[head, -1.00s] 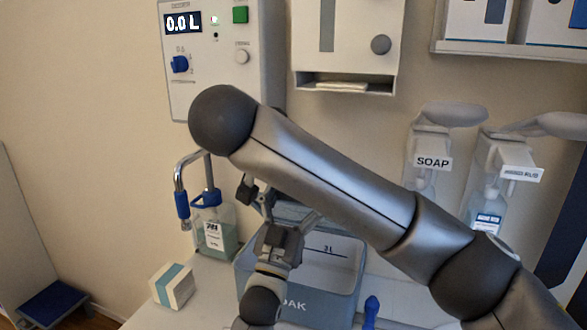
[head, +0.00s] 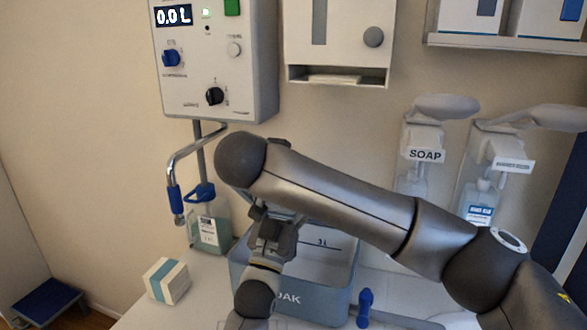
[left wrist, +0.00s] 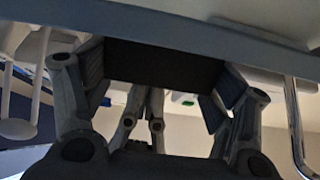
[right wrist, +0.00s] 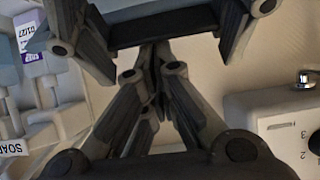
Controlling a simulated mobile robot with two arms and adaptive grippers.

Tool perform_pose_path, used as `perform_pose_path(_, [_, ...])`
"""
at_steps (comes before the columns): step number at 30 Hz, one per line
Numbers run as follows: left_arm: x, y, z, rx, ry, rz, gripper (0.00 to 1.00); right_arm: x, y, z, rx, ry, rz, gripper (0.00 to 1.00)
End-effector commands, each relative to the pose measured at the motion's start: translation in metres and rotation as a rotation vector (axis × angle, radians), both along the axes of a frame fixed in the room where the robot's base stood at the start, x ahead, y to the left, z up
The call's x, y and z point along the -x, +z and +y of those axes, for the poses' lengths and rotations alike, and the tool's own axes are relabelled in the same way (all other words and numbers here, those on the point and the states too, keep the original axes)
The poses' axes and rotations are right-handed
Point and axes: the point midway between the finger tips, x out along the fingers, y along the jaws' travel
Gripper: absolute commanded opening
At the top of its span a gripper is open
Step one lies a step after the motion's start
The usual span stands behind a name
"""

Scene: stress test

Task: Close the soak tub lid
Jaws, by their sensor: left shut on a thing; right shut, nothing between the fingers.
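The blue-grey soak tub (head: 320,297) stands on the counter, with its inside and a level mark visible. Its lid is mostly hidden behind my arms, so its angle cannot be told. My left gripper (head: 268,222) is over the tub's left part. In the left wrist view, my left gripper (left wrist: 165,85) has its fingers wide apart, shut on a dark block that I cannot identify for certain. A blue-grey edge crosses above it. In the right wrist view, my right gripper (right wrist: 155,50) is shut and empty, close to the left gripper's fingers. My right arm hides it in the head view.
A bottle (head: 209,232) and a metal spout with a blue grip (head: 176,200) stand left of the tub. A white-and-teal box (head: 166,281) is at front left, and a blue-handled thing (head: 364,308) at right. Soap dispensers (head: 425,155) hang on the wall.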

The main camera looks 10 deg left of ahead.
Motion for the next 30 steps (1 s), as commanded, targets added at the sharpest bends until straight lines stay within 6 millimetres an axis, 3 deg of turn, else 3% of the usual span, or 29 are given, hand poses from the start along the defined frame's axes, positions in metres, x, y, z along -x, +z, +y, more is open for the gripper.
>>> perform_pose_path(23, [0.000,0.002,0.000,0.000,0.001,-0.003,0.36,0.015,-0.015,0.005,0.015,0.005,-0.048,0.00])
perform_pose_path(24, [0.000,0.002,0.000,0.001,0.001,-0.004,0.80,0.015,-0.015,0.005,0.015,0.005,-0.047,0.00])
perform_pose_path(28, [0.000,0.002,0.000,0.001,0.000,-0.003,0.97,0.014,-0.014,0.004,0.015,0.004,-0.050,0.00])
perform_pose_path(30, [0.000,0.001,0.000,0.000,0.000,-0.002,1.00,0.014,-0.013,0.004,0.013,0.003,-0.051,0.00])
